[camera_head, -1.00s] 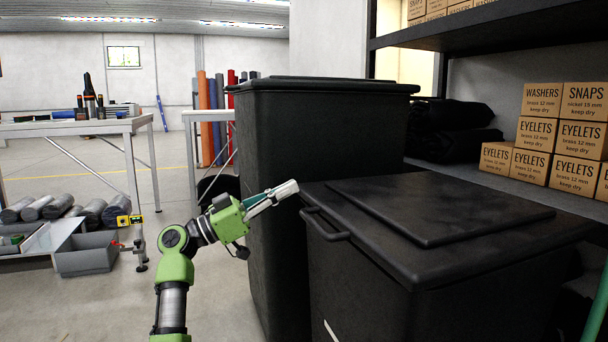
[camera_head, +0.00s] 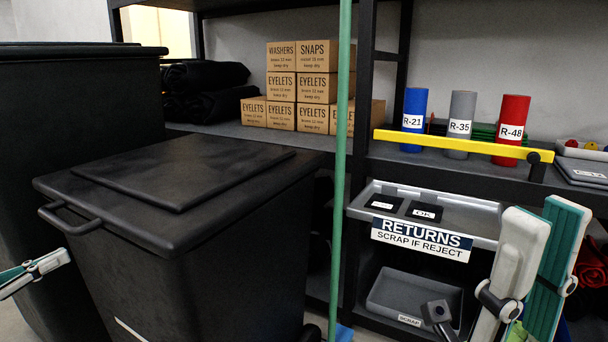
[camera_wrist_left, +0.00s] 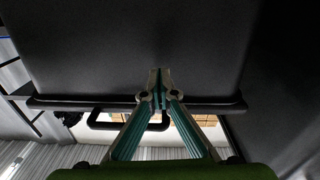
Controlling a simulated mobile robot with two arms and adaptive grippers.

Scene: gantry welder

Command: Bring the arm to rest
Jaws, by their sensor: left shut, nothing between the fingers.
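My left gripper (camera_head: 66,256) comes in at the left edge of the head view, beside the large black bin with a lid and handle (camera_head: 240,265). It is shut and empty. In the left wrist view its fingertips (camera_wrist_left: 160,74) meet, in front of a dark bin surface (camera_wrist_left: 90,45); I cannot tell whether they touch it. My right gripper (camera_head: 546,212) points up at the lower right of the head view. Its two fingers stand apart with nothing seen between them. Most of both arms is out of the head view.
A taller black bin (camera_head: 80,150) stands behind at left. A shelf unit (camera_head: 450,175) holds cartons (camera_head: 297,88), labelled rolls (camera_head: 463,120) and a yellow bar (camera_head: 450,145). A returns tray (camera_head: 470,217) sits lower. A green pole (camera_head: 340,180) stands in front.

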